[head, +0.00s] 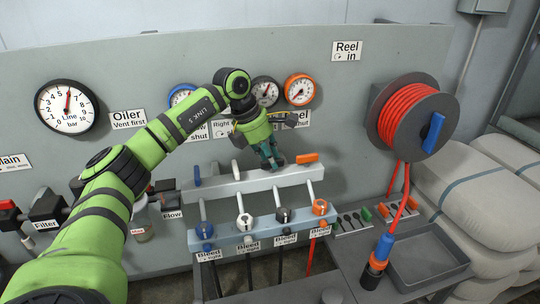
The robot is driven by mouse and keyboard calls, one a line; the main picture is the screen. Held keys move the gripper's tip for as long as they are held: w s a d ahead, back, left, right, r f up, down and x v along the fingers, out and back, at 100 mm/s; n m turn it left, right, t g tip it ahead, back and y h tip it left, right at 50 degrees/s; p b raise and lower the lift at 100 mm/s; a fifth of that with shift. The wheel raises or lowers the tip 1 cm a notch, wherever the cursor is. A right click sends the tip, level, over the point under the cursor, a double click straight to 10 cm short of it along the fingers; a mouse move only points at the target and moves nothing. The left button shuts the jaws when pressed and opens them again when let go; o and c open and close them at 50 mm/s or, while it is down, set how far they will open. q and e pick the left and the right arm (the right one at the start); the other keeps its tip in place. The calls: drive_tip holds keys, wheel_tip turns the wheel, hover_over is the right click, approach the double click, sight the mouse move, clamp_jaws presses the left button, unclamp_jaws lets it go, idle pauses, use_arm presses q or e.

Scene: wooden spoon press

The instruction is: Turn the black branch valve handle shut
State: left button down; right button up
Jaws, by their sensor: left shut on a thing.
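A light grey manifold bar (217,190) runs across the panel with a row of branch valve handles. The blue handle (197,175) and the white handle (236,170) stand upright. The orange handle (307,158) lies sideways at the right end. My left gripper (271,162) is at the valve between white and orange, where the black handle belongs. It is shut on that handle and covers most of it, so its exact angle is hard to tell. My right gripper is not in view.
Below is a lower bar (262,231) with couplings and "Bleed" labels. Gauges, including an orange-rimmed one (300,89), hang behind my arm. A red hose reel (412,115) and an empty grey tray (428,260) are at the right.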

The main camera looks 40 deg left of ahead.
use_arm(q)
drive_tip(key=shift+r, duration=0.1)
drive_tip(key=c, duration=1.1)
unclamp_jaws()
drive_tip(key=v, duration=1.2)
drive_tip(key=shift+a, duration=0.1)
